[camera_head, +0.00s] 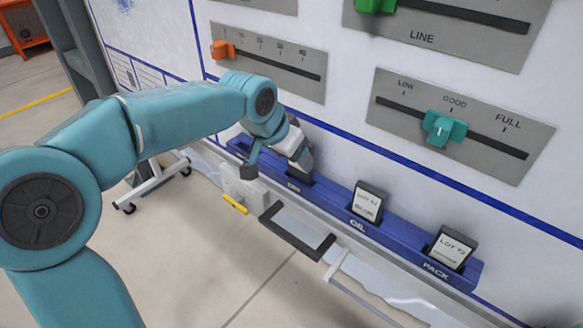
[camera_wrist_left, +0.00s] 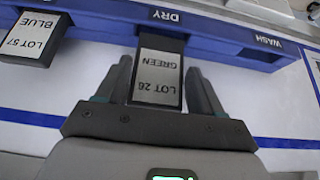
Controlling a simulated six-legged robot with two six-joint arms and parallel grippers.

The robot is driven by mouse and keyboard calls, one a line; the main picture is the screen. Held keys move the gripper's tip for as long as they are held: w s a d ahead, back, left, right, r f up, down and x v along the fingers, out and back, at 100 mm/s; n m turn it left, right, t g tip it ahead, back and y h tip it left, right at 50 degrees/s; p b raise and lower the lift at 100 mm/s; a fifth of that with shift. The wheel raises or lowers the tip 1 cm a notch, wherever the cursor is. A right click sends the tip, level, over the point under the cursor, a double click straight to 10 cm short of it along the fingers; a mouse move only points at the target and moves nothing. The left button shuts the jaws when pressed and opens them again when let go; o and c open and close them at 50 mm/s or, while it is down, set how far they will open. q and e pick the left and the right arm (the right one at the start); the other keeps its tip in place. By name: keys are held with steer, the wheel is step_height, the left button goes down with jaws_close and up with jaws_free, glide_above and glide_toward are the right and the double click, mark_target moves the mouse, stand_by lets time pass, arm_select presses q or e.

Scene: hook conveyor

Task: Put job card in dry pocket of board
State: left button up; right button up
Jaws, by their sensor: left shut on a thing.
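The job card (camera_wrist_left: 158,75), a dark card with a white label reading LOT 26 GREEN, is between the fingers of my left gripper (camera_wrist_left: 160,92). The gripper is shut on it. In the head view my left gripper (camera_head: 301,152) is at the DRY pocket of the blue rail on the board (camera_head: 325,200). The card's far end meets the rail right behind the DRY label (camera_wrist_left: 166,15); how deep it sits in the pocket cannot be told. My right gripper is in neither view.
A LOT 57 BLUE card (camera_wrist_left: 28,38) stands in the OIL pocket, and another card (camera_head: 452,250) stands in the PACK pocket. The WASH pocket (camera_wrist_left: 262,50) is on the other side of DRY. Slider panels (camera_head: 268,62) are above. A dark-framed tray (camera_head: 297,232) is below the rail.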

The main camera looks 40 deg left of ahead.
mark_target(298, 174)
arm_select(q)
steer(key=shift+f, duration=1.6)
steer(key=shift+f+b, duration=0.2)
steer(key=shift+b, duration=0.15)
steer(key=o, duration=1)
steer(key=shift+o, duration=0.2)
steer(key=shift+r, duration=0.15)
